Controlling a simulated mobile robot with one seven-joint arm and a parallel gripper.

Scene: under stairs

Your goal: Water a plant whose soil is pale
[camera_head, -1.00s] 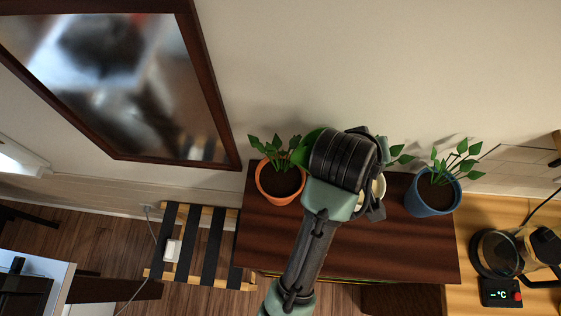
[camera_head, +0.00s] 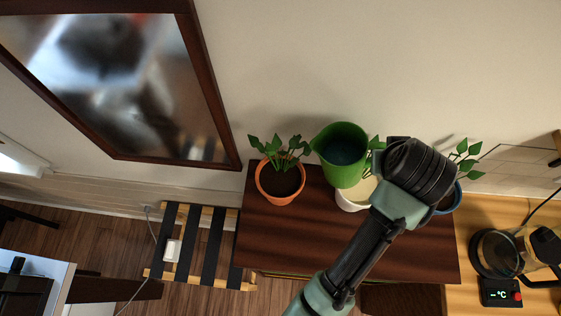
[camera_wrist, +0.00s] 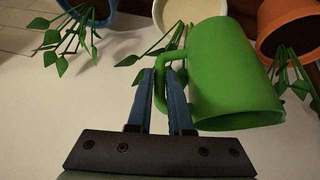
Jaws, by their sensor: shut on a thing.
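A green jug (camera_head: 341,168) with dark bluish water inside hangs beside and partly over the white pot (camera_head: 352,199). Its mouth shows from above and it looks near upright. My gripper (camera_wrist: 162,76) is shut on the jug's handle in the wrist view, with the jug's body (camera_wrist: 235,75) to its right. In the head view my wrist hides the fingers. The white pot's soil (camera_wrist: 190,10) is pale. The orange pot (camera_head: 281,196) at left and the blue pot (camera_head: 449,205) at right hold leafy plants. The orange pot's soil is dark; the blue pot is partly hidden behind my wrist.
The pots stand on a dark wooden cabinet top (camera_head: 300,240) against a pale wall. A framed mirror (camera_head: 120,90) hangs at upper left. A glass coffee pot (camera_head: 497,254) stands on the lighter counter at right. The cabinet's front area is clear.

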